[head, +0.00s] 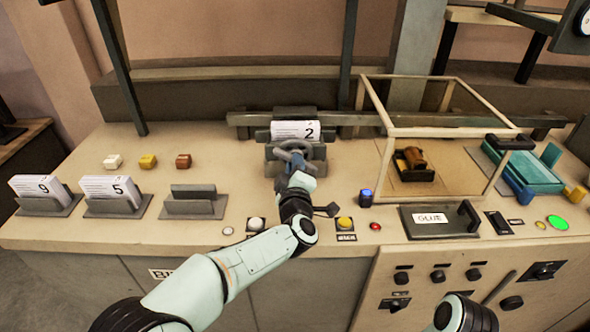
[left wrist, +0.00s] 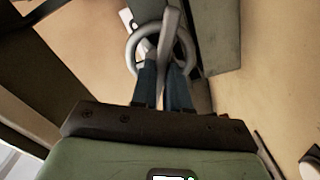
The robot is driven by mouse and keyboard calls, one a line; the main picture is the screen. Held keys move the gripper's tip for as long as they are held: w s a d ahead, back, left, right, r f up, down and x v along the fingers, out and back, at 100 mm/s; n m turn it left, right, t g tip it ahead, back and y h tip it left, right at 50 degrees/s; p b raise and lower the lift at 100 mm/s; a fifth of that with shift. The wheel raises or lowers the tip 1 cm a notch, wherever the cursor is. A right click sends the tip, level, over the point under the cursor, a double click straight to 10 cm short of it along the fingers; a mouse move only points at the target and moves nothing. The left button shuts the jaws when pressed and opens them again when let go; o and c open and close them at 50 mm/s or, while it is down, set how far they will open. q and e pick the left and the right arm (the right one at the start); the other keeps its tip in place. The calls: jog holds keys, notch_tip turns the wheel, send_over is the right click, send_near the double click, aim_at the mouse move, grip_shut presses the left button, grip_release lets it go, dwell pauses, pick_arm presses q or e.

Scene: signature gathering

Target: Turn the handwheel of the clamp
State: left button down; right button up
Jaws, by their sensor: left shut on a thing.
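The grey handwheel (head: 283,155) sits at the front of the clamp (head: 275,168), at the back middle of the bench. The wheel ring and its spoke also show in the left wrist view (left wrist: 190,45). My left gripper (head: 301,172) reaches up to the wheel from the front. In the left wrist view its two fingers (left wrist: 161,68) are shut on the handwheel at its lower middle. A white card marked 2 (head: 290,130) stands upright in the clamp. The gripper hides part of the wheel. My right gripper is out of view.
Cards marked 9 (head: 38,188) and 5 (head: 110,188) stand in holders at left, beside an empty holder (head: 194,205). A framed case (head: 450,118) with a brown-handled tool (head: 414,158) stands at right. A GLUE lid (head: 440,220), a blue-capped item (head: 365,199) and buttons line the front.

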pick_arm(q)
jog(key=shift+f+n+b, duration=0.15)
jog(key=shift+n+b, duration=5.7)
jog(key=shift+n, duration=1.45)
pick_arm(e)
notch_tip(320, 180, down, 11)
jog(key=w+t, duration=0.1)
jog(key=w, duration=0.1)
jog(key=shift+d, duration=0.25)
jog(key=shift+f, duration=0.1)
pick_arm(q)
jog(key=c, duration=1.1)
grip_release()
jog(key=s+b, duration=0.1)
jog(key=s, duration=1.2)
jog(key=shift+s+b, duration=0.25)
jog(key=shift+b, duration=0.05)
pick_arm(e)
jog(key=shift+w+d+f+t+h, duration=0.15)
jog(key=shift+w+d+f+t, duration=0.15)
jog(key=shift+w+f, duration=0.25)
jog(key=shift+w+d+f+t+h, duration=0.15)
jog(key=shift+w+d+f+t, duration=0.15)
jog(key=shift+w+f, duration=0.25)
